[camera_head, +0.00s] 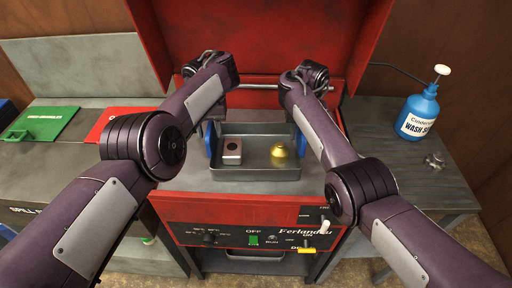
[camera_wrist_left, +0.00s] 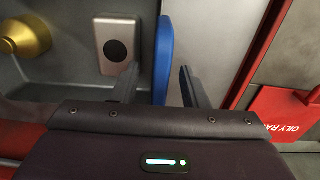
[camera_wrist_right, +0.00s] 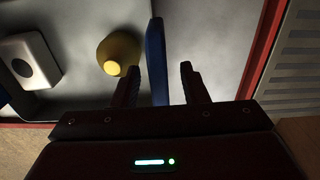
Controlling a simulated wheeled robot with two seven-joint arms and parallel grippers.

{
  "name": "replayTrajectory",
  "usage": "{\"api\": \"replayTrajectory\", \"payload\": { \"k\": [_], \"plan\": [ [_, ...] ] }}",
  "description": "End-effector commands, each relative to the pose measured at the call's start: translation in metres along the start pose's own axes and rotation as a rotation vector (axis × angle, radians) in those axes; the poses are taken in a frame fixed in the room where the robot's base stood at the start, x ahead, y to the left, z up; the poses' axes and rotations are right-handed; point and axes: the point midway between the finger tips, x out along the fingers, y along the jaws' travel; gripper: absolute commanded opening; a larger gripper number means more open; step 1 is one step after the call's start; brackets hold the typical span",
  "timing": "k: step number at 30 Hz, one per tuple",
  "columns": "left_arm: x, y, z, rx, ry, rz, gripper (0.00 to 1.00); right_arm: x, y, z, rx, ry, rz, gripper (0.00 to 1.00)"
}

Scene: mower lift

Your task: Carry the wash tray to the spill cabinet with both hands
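The wash tray (camera_head: 255,173) is a grey tray with blue side handles, standing in the red washer under its raised lid. It holds a silver box with a black disc (camera_head: 232,151) and a gold rounded part (camera_head: 279,154). My left gripper (camera_wrist_left: 160,88) is open, its fingers on either side of the tray's left blue handle (camera_wrist_left: 163,55) with gaps showing. My right gripper (camera_wrist_right: 157,85) is open, its fingers on either side of the right blue handle (camera_wrist_right: 155,55), also apart from it. In the head view my arms hide much of both handles.
The spill cabinet (camera_head: 25,190) stands at the left, with a green panel (camera_head: 42,122) and a red panel (camera_head: 112,122) on top. A blue wash bottle (camera_head: 419,113) and a small metal part (camera_head: 434,161) stand on the right bench. The washer's control panel (camera_head: 255,236) is in front.

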Motion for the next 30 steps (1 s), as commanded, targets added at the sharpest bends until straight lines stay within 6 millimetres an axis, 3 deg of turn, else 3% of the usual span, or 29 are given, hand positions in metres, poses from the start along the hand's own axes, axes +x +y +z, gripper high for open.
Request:
{"api": "replayTrajectory", "payload": {
  "k": [6, 17, 26, 30],
  "plan": [
    [0.021, 0.0, 0.0, 0.001, -0.001, 0.001, 0.4, 0.021, 0.0, 0.0, 0.0, 0.001, 0.0, 0.4],
    [0.024, 0.0, 0.0, -0.001, 0.001, 0.001, 0.39, 0.025, 0.0, 0.0, 0.0, 0.0, -0.001, 0.39],
    [0.024, 0.0, 0.0, 0.0, 0.001, 0.001, 0.0, 0.024, 0.0, 0.0, 0.0, 0.0, -0.001, 0.0],
    [0.024, 0.0, 0.0, 0.0, 0.001, 0.0, 0.0, 0.024, 0.0, 0.0, 0.0, 0.0, -0.001, 0.0]
  ]
}}
